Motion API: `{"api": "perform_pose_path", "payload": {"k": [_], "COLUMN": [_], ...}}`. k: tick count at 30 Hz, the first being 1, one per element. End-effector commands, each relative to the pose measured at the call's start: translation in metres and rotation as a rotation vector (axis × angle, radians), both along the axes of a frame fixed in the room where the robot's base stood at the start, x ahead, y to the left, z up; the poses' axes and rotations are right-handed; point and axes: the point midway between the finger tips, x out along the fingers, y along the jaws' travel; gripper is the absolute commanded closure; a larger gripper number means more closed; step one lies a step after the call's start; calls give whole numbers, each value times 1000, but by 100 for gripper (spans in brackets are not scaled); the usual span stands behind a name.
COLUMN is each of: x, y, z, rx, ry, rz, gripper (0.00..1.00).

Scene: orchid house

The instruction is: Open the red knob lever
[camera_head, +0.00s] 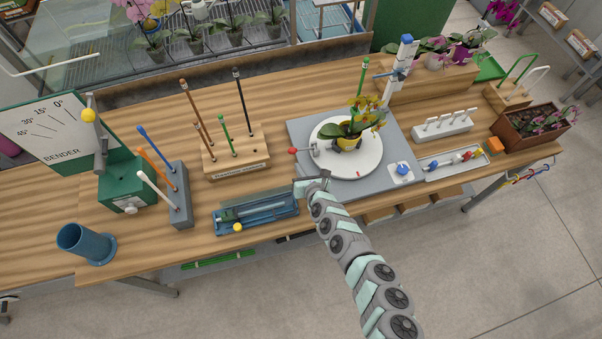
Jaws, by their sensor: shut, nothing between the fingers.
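The red knob (292,151) sits at the left end of a thin lever (302,150). The lever points left from a small grey fitting (314,150) at the left edge of the round white turntable (357,173). My gripper (299,187) is just below and slightly right of the knob in the picture, near the front left of the grey base plate (299,127). Its fingers are small in this view and appear shut and empty. It looks apart from the knob and lever. My arm comes up from the bottom right.
A potted yellow orchid (347,142) stands on the turntable. A blue tray with a yellow knob (238,227) lies left of my gripper. A wooden stake block (236,162) stands left of the red knob. A blue dial (402,169) sits at the plate's right.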

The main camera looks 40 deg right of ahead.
Motion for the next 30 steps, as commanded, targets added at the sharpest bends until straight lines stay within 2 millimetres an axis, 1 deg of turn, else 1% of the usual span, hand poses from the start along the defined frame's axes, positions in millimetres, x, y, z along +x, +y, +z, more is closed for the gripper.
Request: {"api": "perform_pose_path", "payload": {"k": [1, 3, 12, 16, 21, 30], "x": [8, 15, 42, 48, 55, 56], "y": [-3, -5, -17, -20, -22, -22], "z": [-9, -14, -25, -30, -31, -31], "rx": [3, 3, 4, 4, 1, 1], "ry": [-6, -4, -5, -1, -2, 0], "rz": [-3, -1, -3, -3, 0, 2], "gripper": [100, 100, 100, 100, 100, 100]}}
